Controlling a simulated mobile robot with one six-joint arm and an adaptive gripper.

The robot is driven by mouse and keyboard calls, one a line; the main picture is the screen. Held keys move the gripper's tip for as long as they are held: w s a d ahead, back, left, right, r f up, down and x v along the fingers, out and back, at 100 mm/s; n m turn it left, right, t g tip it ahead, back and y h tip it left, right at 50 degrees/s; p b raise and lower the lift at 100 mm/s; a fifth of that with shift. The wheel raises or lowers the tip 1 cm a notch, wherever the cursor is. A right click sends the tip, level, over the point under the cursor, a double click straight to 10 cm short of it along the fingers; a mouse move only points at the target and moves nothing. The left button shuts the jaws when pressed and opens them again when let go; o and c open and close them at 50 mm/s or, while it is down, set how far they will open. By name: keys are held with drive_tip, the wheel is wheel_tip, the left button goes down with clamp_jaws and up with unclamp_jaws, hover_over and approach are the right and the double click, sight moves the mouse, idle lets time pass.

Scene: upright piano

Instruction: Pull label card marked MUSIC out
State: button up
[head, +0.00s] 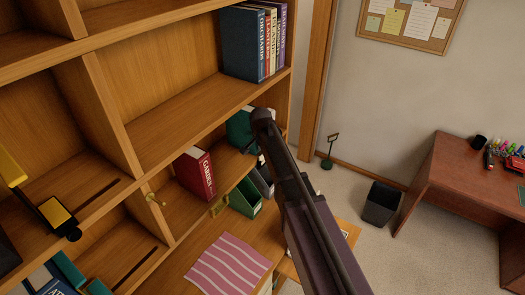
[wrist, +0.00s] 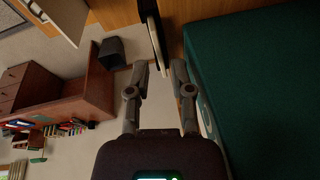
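No card with the word MUSIC is readable in either view. In the wrist view my gripper (wrist: 160,70) has its two fingers apart. A thin, dark and pale upright piece (wrist: 154,36) reaches down between the fingertips, seen nearly edge-on. I cannot tell whether it is the label card, and it shows small gaps to both fingers. A large dark green surface (wrist: 255,85) fills the right side, close beside the right finger. In the head view my gripper is mostly hidden behind my arm, near a green object (head: 238,128) on the middle shelf.
The wooden bookcase (head: 180,103) holds a red book (head: 195,173), a row of upright books (head: 243,45) and a green holder (head: 245,198). A striped pink cloth (head: 228,264) lies below.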

drive_tip(key=shift+b+x, duration=0.8)
drive_tip(key=shift+x, duration=0.35)
clamp_jaws()
